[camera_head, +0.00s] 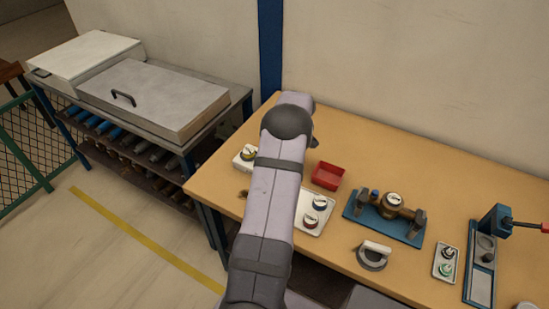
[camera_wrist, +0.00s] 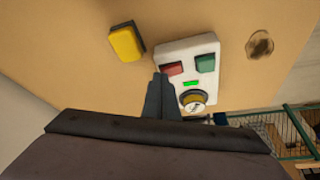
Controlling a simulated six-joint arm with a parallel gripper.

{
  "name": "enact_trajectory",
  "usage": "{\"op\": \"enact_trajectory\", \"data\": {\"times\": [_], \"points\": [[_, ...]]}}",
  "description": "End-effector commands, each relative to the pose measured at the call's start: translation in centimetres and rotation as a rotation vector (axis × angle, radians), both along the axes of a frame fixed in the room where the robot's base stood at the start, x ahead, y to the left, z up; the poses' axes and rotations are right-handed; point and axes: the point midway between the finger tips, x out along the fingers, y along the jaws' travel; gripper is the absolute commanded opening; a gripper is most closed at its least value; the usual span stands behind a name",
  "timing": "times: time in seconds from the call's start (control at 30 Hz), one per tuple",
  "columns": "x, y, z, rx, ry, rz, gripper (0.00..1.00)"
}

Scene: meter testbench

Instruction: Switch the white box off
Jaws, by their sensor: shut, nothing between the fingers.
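The white box (camera_wrist: 195,46) lies on the tan table in the wrist view. On it are a red button (camera_wrist: 172,69), a green button (camera_wrist: 205,62), a lit green indicator (camera_wrist: 190,83) and a round yellow-rimmed dial (camera_wrist: 192,98). My gripper (camera_wrist: 160,78) is shut and empty, its tips at the box's left edge beside the red button. I cannot tell whether they touch it. In the head view the white box (camera_head: 240,161) shows only partly at the table's left, behind my arm, which hides my gripper there.
A yellow block (camera_wrist: 126,41) lies left of the box in the wrist view. In the head view, a red bin (camera_head: 327,176), a tray with round meters (camera_head: 308,225) and a blue fixture (camera_head: 382,228) stand to the right. A dark stain (camera_wrist: 259,44) marks the table.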

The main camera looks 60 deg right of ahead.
Motion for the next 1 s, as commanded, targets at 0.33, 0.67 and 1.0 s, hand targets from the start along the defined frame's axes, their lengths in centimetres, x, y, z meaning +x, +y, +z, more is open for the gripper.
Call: {"op": "enact_trajectory", "data": {"times": [0.33, 0.67, 1.0], "points": [[-0.01, 0.01, -0.31, 0.0, 0.0, 0.0, 0.0], [0.0, 0.02, -0.35, 0.0, 0.001, 0.0, 0.0], [0.0, -0.02, 0.18, -0.001, -0.001, 0.0, 0.0]]}}
